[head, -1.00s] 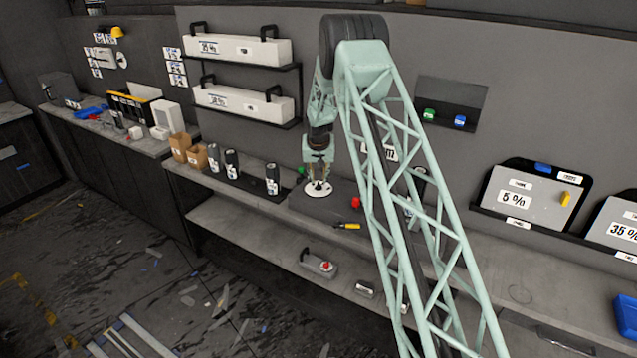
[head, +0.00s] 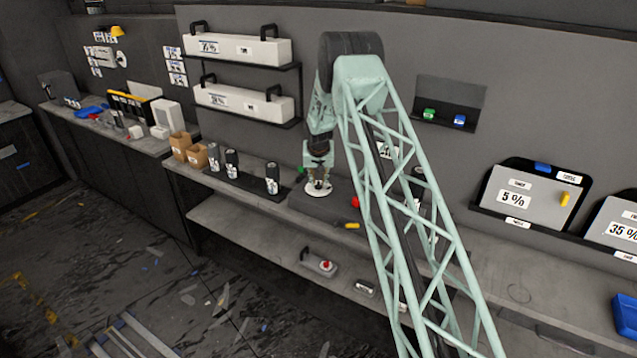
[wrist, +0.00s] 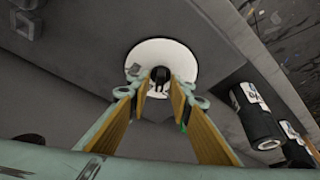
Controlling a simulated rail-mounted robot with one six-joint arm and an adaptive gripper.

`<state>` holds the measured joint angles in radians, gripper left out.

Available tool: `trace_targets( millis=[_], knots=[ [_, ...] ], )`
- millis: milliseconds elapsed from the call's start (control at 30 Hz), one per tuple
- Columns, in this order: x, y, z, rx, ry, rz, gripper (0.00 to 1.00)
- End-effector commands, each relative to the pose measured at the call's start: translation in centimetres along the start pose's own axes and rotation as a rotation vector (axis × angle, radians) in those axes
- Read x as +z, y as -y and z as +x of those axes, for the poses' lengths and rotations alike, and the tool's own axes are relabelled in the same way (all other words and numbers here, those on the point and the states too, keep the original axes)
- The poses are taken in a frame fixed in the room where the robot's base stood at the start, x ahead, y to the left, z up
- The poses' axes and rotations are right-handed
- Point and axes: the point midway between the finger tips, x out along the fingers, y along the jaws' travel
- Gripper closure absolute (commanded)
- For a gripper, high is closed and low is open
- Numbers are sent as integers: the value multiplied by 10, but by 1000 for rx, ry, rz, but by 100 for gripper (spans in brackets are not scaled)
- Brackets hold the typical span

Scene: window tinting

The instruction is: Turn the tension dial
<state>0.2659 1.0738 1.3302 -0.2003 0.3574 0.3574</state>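The dial is a white round disc (head: 326,190) on a dark box at the back of the workbench. In the wrist view the white disc (wrist: 183,56) has a small black knob (wrist: 160,73) at its centre. My gripper (head: 318,178) points down over the disc. In the wrist view my gripper's yellow-padded fingers (wrist: 160,92) stand apart, one on each side of the knob. A gap shows between the fingertips and the knob, so the gripper looks open. In the head view the knob is hidden by the gripper.
Dark cylinders (head: 272,178) stand left of the dial; they also show in the wrist view (wrist: 257,120). A red knob (head: 355,202) and a yellow-handled tool (head: 351,226) lie to its right. The shelf below holds a grey device with a red button (head: 326,266).

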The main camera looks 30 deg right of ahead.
Motion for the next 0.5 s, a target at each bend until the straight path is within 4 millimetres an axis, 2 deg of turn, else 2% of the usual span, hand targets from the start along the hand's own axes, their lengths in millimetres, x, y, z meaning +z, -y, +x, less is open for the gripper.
trace_targets(
  millis=[33,200,500],
  knots=[
    [0,0,0,0,0,0,86],
    [0,0,0,0,0,0,100],
    [0,0,0,2,0,4,100]
  ],
)
